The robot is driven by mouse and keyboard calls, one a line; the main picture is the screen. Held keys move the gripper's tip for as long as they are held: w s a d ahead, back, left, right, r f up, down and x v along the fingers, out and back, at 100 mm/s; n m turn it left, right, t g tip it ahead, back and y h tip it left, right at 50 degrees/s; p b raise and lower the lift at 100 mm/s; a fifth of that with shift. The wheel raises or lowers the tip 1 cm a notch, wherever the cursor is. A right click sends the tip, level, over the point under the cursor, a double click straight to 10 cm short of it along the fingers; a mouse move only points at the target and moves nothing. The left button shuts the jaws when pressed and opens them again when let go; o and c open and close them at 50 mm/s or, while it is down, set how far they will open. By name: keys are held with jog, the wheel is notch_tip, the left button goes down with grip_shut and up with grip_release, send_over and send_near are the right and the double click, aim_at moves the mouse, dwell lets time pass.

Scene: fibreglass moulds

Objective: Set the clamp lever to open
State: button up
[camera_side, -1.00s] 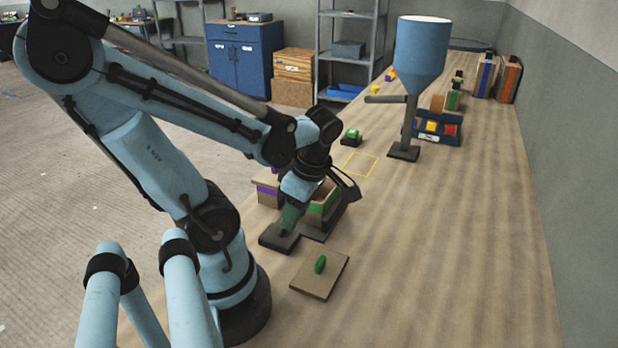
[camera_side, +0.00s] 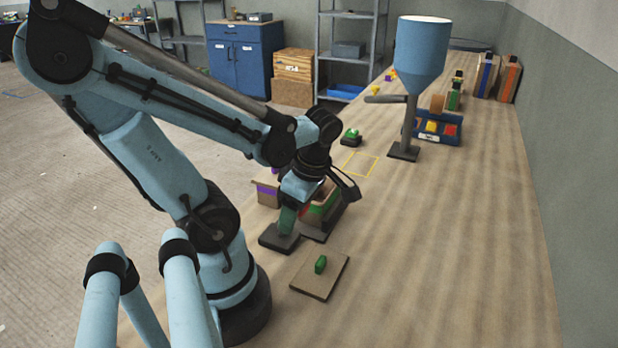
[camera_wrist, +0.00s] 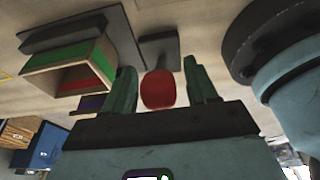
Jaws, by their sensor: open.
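A red rounded lever handle (camera_wrist: 158,90) shows in the wrist view, near a dark grey base plate (camera_wrist: 159,52). I take it for the clamp lever. My gripper (camera_wrist: 160,84) is open, with one green finger on each side of the handle and gaps between. In the side view my gripper (camera_side: 288,219) is low over the dark base plate (camera_side: 276,240), and the handle is hidden there. The lever's setting cannot be read.
An open box with green and red bands (camera_wrist: 72,72) stands close beside the gripper. A board with a green knob (camera_side: 308,283) lies in front. A blue hopper (camera_side: 421,50) stands farther back.

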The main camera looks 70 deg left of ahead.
jog(key=shift+r, duration=0.1)
jog(key=shift+v, duration=5.95)
jog(key=w+d+f+m+t+h, duration=0.1)
jog(key=w+d+f+m+t, duration=0.1)
jog(key=m, duration=1.1)
jog(key=w+d+f+m+t+h, duration=0.1)
jog(key=w+d+m+t, duration=0.4)
jog(key=m, duration=0.9)
jog(key=w+f+t, duration=0.1)
jog(key=w+t, duration=0.1)
jog(key=w, duration=0.2)
jog(key=shift+d+f, duration=0.2)
jog(key=shift+f, duration=0.1)
